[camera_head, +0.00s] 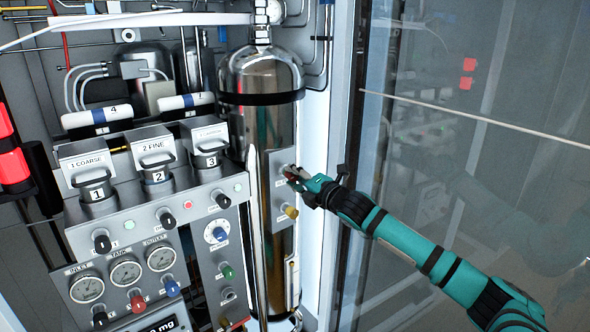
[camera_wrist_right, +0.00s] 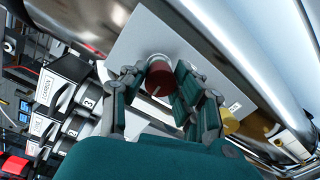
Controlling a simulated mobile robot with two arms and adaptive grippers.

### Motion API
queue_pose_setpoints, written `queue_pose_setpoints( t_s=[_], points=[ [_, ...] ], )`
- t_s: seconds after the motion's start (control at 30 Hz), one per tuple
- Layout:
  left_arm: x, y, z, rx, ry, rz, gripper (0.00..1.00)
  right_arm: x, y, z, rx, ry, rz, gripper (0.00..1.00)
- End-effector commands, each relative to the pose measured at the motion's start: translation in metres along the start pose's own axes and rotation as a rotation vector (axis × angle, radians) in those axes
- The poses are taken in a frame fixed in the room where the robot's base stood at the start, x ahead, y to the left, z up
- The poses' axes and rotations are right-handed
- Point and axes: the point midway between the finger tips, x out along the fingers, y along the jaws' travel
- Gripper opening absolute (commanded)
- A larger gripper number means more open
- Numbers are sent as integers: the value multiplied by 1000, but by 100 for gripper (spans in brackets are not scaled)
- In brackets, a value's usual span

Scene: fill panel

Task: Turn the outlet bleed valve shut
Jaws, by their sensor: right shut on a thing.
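A round dark-red knob (camera_wrist_right: 160,78) sits on a grey plate (camera_head: 281,208) in front of the tall steel cylinder. My right gripper (camera_head: 292,174) reaches it from the right. In the right wrist view my gripper (camera_wrist_right: 158,85) has its fingers on both sides of the knob, shut on it. A yellow knob (camera_head: 291,212) is lower on the same plate; it also shows in the right wrist view (camera_wrist_right: 230,124). I cannot read the plate's labels, so I cannot tell which knob is the outlet bleed valve. My left gripper is out of view.
The steel cylinder (camera_head: 262,135) stands behind the plate. To the left, the panel holds an OUTLET gauge (camera_head: 161,259), a blue knob (camera_head: 171,288) below it and several other knobs. A glass pane (camera_head: 470,150) stands at the right, behind my right arm.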

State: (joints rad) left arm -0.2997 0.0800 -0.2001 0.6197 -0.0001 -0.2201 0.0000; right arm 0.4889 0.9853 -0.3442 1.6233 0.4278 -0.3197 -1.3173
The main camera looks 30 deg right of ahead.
Motion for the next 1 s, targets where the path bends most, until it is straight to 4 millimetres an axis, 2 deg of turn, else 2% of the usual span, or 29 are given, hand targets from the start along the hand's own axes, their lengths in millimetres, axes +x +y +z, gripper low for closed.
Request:
queue_pose_setpoints(
  t_s=[0.03,0.3,1.0],
  points=[
    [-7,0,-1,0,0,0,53,0,0,1,46,3,-8,0],
    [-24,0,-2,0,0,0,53,0,-1,0,302,14,-11,0],
    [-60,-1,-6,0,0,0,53,0,-4,-1,969,43,-20,0]
  ],
)
